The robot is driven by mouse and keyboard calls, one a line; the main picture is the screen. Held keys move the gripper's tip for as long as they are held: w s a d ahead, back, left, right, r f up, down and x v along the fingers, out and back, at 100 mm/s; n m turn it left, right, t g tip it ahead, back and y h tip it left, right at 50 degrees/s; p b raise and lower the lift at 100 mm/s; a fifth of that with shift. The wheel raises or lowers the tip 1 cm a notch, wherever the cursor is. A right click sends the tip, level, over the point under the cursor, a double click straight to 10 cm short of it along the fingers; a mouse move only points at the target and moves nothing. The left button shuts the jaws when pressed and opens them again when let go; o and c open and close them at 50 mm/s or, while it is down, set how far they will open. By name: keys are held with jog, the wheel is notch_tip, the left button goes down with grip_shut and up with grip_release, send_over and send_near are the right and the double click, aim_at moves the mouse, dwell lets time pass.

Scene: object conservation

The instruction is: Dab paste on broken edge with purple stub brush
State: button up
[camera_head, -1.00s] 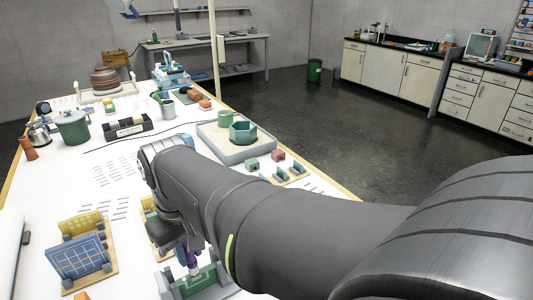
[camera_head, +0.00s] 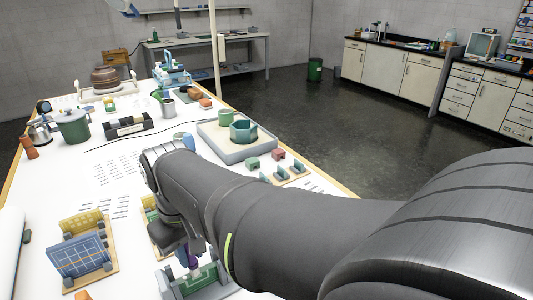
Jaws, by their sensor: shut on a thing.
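The purple stub brush (camera_head: 192,261) shows as a small purple piece below my wrist, at the bottom of the view. My gripper (camera_head: 187,254) is shut on it, though the fingers are mostly hidden by my arm. The brush is over or in a green and grey-blue holder (camera_head: 199,284); whether they touch I cannot tell. A green hexagonal pot (camera_head: 243,131) stands on a grey tray (camera_head: 226,150), with a smaller green piece (camera_head: 225,116) beside it. No broken edge or paste can be made out clearly.
A blue grid panel and yellow block rack (camera_head: 82,258) stands at the lower left. A black tool rack (camera_head: 126,127), a green pot (camera_head: 73,126) and a grey cup (camera_head: 167,105) stand farther back.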

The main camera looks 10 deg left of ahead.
aim_at(206, 268)
jog(key=shift+r, duration=0.15)
jog(key=shift+r, duration=0.55)
jog(key=shift+d, duration=0.1)
jog(key=shift+w+d+f, duration=0.2)
jog(key=shift+w+d, duration=0.6)
jog(key=shift+w, duration=0.05)
jog(key=shift+f, duration=0.5)
dwell(0.6)
jog(key=shift+r, duration=0.15)
dwell(0.4)
notch_tip(206, 268, up, 8)
dwell(1.0)
